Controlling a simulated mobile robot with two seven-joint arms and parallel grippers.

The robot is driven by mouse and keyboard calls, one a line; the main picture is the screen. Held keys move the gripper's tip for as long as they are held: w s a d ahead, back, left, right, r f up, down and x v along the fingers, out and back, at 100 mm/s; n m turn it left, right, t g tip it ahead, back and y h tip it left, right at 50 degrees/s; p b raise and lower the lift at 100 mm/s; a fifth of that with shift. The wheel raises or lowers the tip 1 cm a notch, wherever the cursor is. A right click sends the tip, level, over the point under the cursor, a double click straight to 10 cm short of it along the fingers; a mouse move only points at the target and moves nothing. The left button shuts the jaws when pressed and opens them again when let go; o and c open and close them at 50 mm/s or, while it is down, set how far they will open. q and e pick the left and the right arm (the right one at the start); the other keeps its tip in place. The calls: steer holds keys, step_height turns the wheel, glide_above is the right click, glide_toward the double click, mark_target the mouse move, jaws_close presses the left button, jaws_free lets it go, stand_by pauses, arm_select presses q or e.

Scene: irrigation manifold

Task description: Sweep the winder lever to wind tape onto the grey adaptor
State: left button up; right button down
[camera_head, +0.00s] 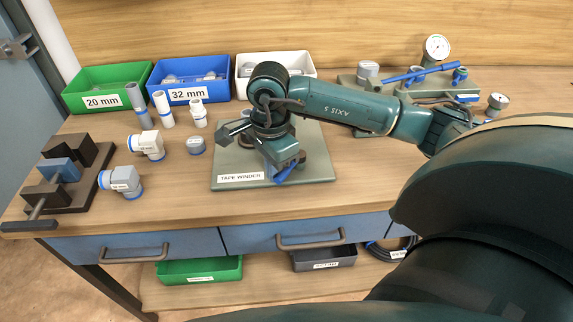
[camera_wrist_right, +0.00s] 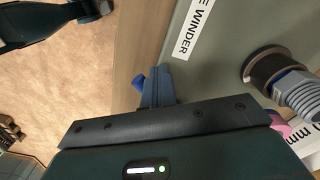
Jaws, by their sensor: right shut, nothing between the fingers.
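The tape winder's grey base plate (camera_head: 225,168) lies on the bench, with its label at the front. My right gripper (camera_head: 288,163) is low over the plate's front part, shut and empty. In the wrist view its closed fingers (camera_wrist_right: 157,88) are beside a blue piece (camera_wrist_right: 138,83), which looks like the lever's tip; I cannot tell whether they touch. Blue also shows just below the gripper in the head view. The grey threaded adaptor (camera_wrist_right: 297,92) sits at a dark round collar (camera_wrist_right: 274,68) on the plate, mostly hidden by my wrist in the head view. My left gripper is not in view.
Green, blue and white bins (camera_head: 290,62) stand along the back. Loose pipe fittings (camera_head: 150,145) and a dark clamp block (camera_head: 60,172) are to the left. A gauge stand with a blue lever (camera_head: 415,72) is at the back right. The bench's front strip is clear.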

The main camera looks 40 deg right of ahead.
steer(key=shift+s, duration=0.25)
steer(key=shift+s+d, duration=0.2)
steer(key=shift+s, duration=0.75)
steer(key=shift+s+d+b, duration=0.45)
steer(key=shift+s, duration=0.4)
